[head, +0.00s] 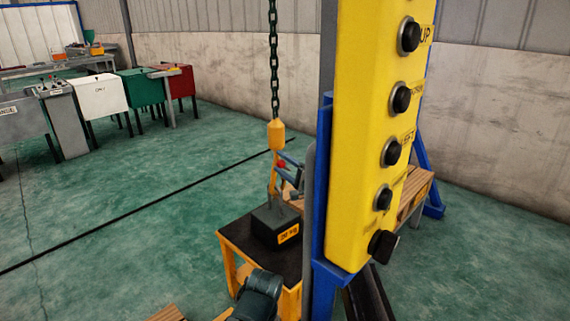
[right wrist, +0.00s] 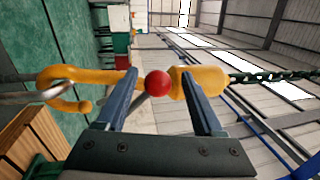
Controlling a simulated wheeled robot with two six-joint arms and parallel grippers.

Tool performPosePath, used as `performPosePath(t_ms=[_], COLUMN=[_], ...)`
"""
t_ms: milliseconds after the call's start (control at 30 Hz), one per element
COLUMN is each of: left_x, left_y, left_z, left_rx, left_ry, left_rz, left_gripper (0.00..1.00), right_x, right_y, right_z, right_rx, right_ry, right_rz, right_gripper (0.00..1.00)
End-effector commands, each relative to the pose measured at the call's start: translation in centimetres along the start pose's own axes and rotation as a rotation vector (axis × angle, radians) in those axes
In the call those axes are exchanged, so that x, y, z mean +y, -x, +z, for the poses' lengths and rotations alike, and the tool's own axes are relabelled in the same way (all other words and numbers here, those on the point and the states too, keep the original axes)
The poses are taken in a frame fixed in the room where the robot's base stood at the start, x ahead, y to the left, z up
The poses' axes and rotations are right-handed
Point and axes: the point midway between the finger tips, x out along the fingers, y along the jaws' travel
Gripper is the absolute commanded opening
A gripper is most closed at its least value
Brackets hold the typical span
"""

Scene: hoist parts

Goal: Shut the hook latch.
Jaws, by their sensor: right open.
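The yellow hook (head: 273,183) hangs from its yellow block (head: 277,134) on a dark chain. In the right wrist view the hook (right wrist: 66,75) lies at the left, with a grey metal loop through its bend. The latch's red ball (right wrist: 158,83) sits between the fingers of my right gripper (right wrist: 157,76), which is open with gaps on both sides. A grey rod runs from the ball toward the left finger, which partly hides it. In the head view the red ball (head: 281,163) shows beside my right gripper (head: 286,167).
A yellow pendant (head: 378,130) with black buttons on a blue post fills the near right and hides my right arm. A dark weight (head: 276,222) stands on a yellow-framed table (head: 240,245) under the hook. Open green floor lies to the left.

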Motion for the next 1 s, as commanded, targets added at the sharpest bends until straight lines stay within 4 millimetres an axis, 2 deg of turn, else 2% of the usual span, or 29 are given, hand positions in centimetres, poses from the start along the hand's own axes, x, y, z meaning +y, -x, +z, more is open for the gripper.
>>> performPosePath(t_ms=[167,400,600,800,1000], left_x=[0.1,0.1,0.1,0.2,0.2], left_y=[-0.6,-1.7,-2.3,-2.5,-2.6], left_z=[0.0,-0.1,-0.1,-0.1,-0.2], left_rx=[0.0,0.0,0.0,0.0,0.0], left_ry=[0.0,-0.001,-0.001,-0.001,-0.001], left_rz=[-0.001,-0.003,-0.004,-0.005,-0.005], left_gripper=[0.85,0.85,0.85,0.85,0.85], right_x=[0.1,0.2,0.1,0.0,0.0], right_y=[2.7,8.1,11.6,13.4,13.8], right_z=[0.1,0.2,0.1,0.0,0.0], right_rx=[0.003,0.003,0.003,0.002,0.001], right_ry=[0.001,0.0,0.0,-0.001,-0.001], right_rz=[0.0,-0.001,-0.002,-0.002,-0.002], right_gripper=[0.69,0.69,0.69,0.69,0.69])
